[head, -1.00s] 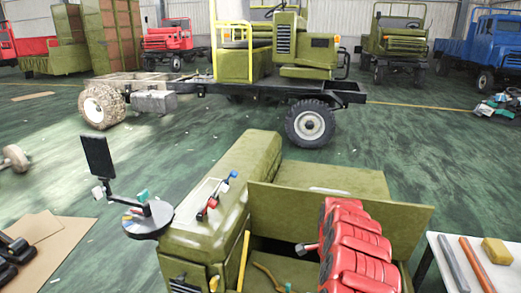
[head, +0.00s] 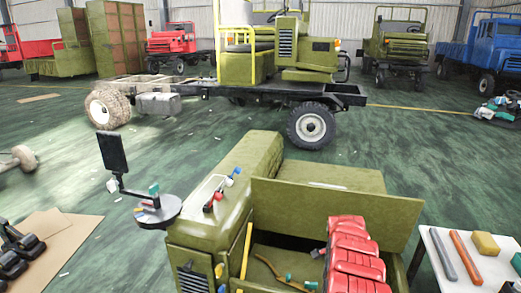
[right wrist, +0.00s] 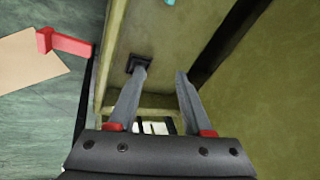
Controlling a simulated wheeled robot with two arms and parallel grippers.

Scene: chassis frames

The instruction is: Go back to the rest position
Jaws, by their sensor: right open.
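My right gripper (right wrist: 161,73) is open in the right wrist view, its two grey fingers apart with nothing between them. It points at an olive body panel (right wrist: 247,90). In the head view my red right arm reaches in from the bottom over the open compartment of the olive chassis part (head: 335,208). The gripper end there is mostly hidden. My left gripper is not in view.
A small round tray (head: 158,217) with a dark screen (head: 112,151) stands left of the olive part. A table (head: 452,280) with tools is at right. Cardboard (head: 72,244) lies at left. A truck frame (head: 222,86) stands behind, with open green floor between.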

